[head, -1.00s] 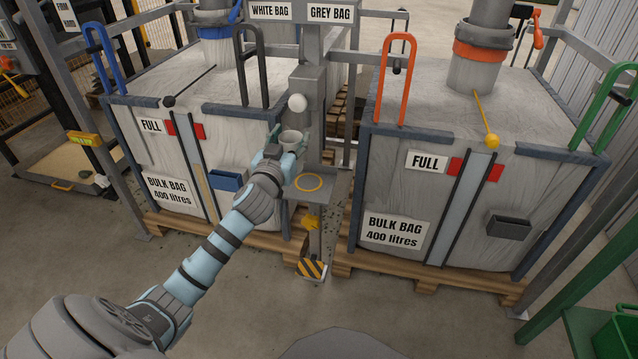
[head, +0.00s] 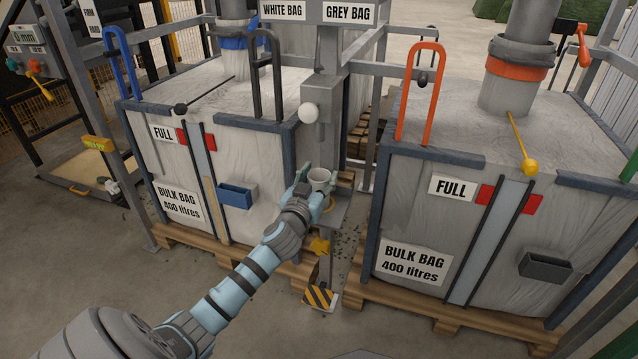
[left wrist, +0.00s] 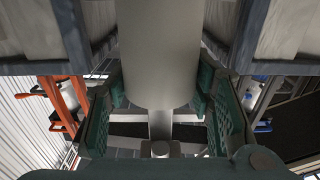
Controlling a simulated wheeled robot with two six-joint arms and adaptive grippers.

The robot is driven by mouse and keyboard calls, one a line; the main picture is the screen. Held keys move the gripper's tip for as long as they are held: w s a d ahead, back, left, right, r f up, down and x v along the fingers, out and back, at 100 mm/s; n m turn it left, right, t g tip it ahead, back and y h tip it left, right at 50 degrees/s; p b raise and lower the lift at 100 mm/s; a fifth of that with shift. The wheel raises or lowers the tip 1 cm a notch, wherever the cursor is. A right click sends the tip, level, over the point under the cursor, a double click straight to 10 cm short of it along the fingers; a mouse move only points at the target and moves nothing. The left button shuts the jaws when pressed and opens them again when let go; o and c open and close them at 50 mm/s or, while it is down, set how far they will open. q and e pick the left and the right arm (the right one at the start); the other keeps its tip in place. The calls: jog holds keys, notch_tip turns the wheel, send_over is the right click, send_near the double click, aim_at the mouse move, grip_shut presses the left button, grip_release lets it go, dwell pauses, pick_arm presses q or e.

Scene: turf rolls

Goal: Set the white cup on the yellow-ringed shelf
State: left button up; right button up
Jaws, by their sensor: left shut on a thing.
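The white cup (head: 320,178) is upright in my left gripper (head: 316,188), which is shut on it. In the left wrist view the cup (left wrist: 160,65) shows large between the green finger pads of my gripper (left wrist: 162,100). The small grey shelf (head: 341,212) stands on the post between the two bulk bags. Its yellow ring (head: 331,204) is partly hidden behind the gripper and cup. The cup appears over the shelf; I cannot tell the gap between its base and the shelf. My right gripper is not in view.
A white ball (head: 308,113) sticks out from the post above the cup. A blue holder (head: 237,195) is on the left bag front. A yellow knob (head: 319,246) and a striped foot (head: 320,297) are below the shelf. The bulk bags flank the post closely.

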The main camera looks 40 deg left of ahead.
pick_arm(q)
jog(key=o, duration=1.2)
jog(key=shift+o, duration=0.2)
jog(key=shift+r, duration=0.1)
